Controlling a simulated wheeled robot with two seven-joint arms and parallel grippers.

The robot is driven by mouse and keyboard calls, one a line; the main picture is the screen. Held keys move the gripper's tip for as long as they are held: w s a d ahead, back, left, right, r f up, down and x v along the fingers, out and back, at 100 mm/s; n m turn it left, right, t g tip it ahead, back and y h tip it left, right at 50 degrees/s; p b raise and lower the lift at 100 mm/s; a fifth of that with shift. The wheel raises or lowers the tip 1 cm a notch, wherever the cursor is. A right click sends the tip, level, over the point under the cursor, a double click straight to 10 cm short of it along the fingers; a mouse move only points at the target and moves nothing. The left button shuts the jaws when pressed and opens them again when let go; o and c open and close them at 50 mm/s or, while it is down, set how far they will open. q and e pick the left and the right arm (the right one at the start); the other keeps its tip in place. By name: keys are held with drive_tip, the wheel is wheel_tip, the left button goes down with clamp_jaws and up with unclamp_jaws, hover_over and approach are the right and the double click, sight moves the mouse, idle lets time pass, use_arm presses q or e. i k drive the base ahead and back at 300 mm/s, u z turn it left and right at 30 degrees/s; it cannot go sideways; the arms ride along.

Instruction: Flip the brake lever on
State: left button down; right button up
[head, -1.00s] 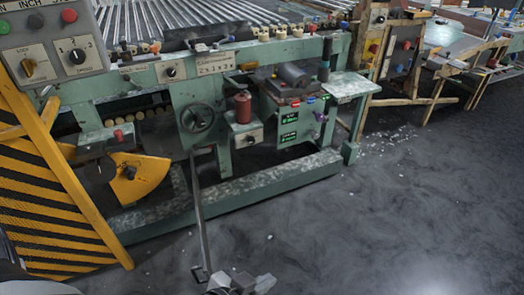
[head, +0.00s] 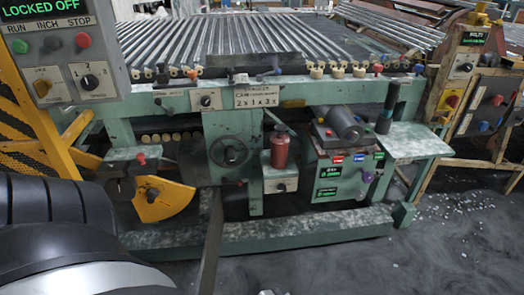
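A long grey metal bar (head: 211,245) slants up from the bottom edge of the head view to the green machine frame (head: 150,105), below the handwheel (head: 231,151). It may be the brake lever, but I see no label on it. Its lower end is cut off by the picture edge. A large black and silver part of my own arm fills the lower left. Neither gripper's fingers are in view. Only a tiny pale piece shows at the bottom edge, too small to identify.
A control panel (head: 60,50) at top left reads LOCKED OFF. A yellow quadrant (head: 163,200), a red cylinder (head: 280,146) and a green box (head: 338,190) are on the machine. A green base rail (head: 300,228) runs along the floor. Dark floor (head: 440,255) is open at lower right.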

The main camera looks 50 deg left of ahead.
sight(224, 181)
drive_tip(key=i, duration=0.9)
drive_tip(key=u, duration=2.45)
drive_tip(key=i, duration=0.45)
drive_tip(key=z, duration=1.65)
